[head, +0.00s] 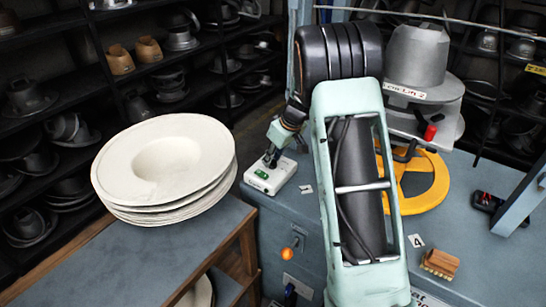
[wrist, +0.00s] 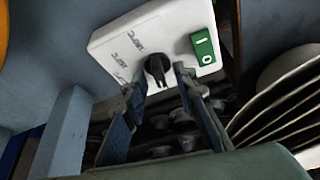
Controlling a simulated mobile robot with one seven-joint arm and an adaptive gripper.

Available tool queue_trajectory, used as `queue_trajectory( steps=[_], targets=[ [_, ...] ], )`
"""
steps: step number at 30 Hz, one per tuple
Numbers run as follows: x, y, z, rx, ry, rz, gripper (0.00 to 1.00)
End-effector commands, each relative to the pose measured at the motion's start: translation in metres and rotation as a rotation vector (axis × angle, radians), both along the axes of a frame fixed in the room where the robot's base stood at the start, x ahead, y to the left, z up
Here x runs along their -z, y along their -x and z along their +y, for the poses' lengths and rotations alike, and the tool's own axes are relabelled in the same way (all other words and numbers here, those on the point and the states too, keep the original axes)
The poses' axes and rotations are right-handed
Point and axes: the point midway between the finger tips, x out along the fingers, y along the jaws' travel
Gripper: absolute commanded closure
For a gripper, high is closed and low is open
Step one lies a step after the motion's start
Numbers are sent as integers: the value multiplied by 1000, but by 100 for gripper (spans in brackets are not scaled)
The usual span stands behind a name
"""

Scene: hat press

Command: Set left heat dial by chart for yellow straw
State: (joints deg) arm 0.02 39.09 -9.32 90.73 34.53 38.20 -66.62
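The heat dial (wrist: 157,68) is a black knob on a white control box (wrist: 120,42), seen close in the wrist view. Several small printed marks lie around it, rotated and too small to read surely. A green switch (wrist: 205,47) sits on the same box. In the head view the white box (head: 284,176) stands on the blue-grey bench, its dial mostly hidden by my gripper (head: 272,157). In the wrist view my gripper (wrist: 160,75) is open, with its fingertips on either side of the dial and small gaps showing. I cannot tell whether they touch it. No chart is readable.
A stack of cream hat bodies (head: 165,160) stands left of the box. A grey press (head: 418,65) and a yellow wheel (head: 418,180) are to the right. An orange knob (head: 287,253) is on the bench front. A wooden brush (head: 440,262) lies at right.

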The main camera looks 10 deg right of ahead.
Motion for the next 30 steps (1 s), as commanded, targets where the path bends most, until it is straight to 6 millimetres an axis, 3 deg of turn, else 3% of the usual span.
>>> queue_trajectory(
  steps=[2,9,20,30],
  targets=[
    [0,0,0,0,0,0,74],
    [0,0,0,0,0,0,99],
    [-1,0,0,14,0,0,100],
    [-1,1,1,183,2,-1,100]
  ],
)
